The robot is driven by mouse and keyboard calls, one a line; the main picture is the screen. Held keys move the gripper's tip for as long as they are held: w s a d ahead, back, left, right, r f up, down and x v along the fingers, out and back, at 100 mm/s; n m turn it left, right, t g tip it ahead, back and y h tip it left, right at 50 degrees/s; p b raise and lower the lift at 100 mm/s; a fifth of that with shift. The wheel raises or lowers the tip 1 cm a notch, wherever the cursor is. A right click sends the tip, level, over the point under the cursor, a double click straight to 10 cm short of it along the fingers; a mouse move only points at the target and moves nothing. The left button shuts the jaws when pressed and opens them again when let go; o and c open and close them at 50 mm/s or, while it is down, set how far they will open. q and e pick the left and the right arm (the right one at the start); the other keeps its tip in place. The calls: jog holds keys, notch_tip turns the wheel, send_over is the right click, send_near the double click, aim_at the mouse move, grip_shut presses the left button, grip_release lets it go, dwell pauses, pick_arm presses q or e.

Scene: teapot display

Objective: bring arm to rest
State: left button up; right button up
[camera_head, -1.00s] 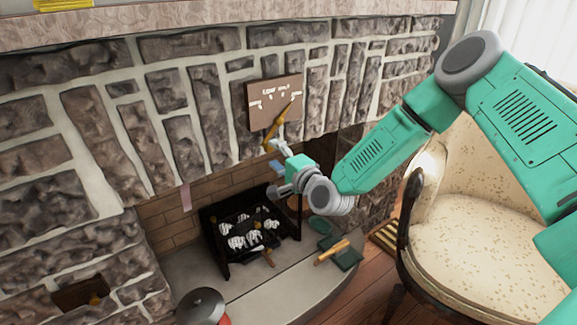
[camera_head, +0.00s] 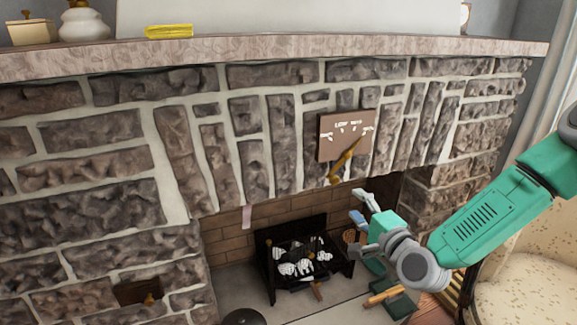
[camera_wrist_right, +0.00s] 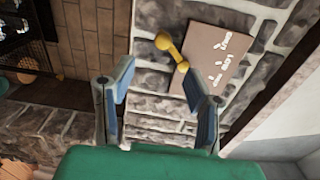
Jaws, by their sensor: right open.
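My right arm comes in from the right in the head view. Its gripper (camera_head: 362,210) is open and empty in front of the fireplace opening, below and to the right of a brown plaque with a brass handle. In the right wrist view the two fingers of the gripper (camera_wrist_right: 158,100) stand wide apart with nothing between them. The brown plaque (camera_head: 338,130) with white lettering is on the stone wall, and its brass handle (camera_head: 345,160) is tilted. Both also show in the right wrist view, the plaque (camera_wrist_right: 222,62) beyond the fingers. My left gripper is not in view.
A stone mantel shelf (camera_head: 250,52) runs across the top and bears a yellow item (camera_head: 168,31) and a white teapot-like vessel (camera_head: 84,24). A black grate (camera_head: 268,270) stands in the fireplace. A patterned armchair (camera_head: 520,290) is at the lower right, beneath my arm.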

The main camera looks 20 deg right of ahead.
jog(key=s+a+f+n+g+y+p, duration=0.1)
jog(key=s+a+f+n+g, duration=0.4)
jog(key=s+f, duration=0.3)
jog(key=s+a+f+n+g+y+p, duration=0.1)
jog(key=s+a+f+n+g, duration=0.4)
jog(key=s+f, duration=0.3)
jog(key=s+d+f+n+g+h, duration=0.1)
jog(key=s+d+f+n+g, duration=0.1)
jog(key=s, duration=0.8)
jog(key=s+d+f+n+g+h+p, duration=0.1)
jog(key=s+n+g, duration=0.4)
jog(key=s, duration=0.5)
notch_tip(320, 180, down, 2)
jog(key=shift+s+d+f+n+h, duration=0.15)
jog(key=shift+d+n+h, duration=0.35)
jog(key=shift+d+h, duration=0.3)
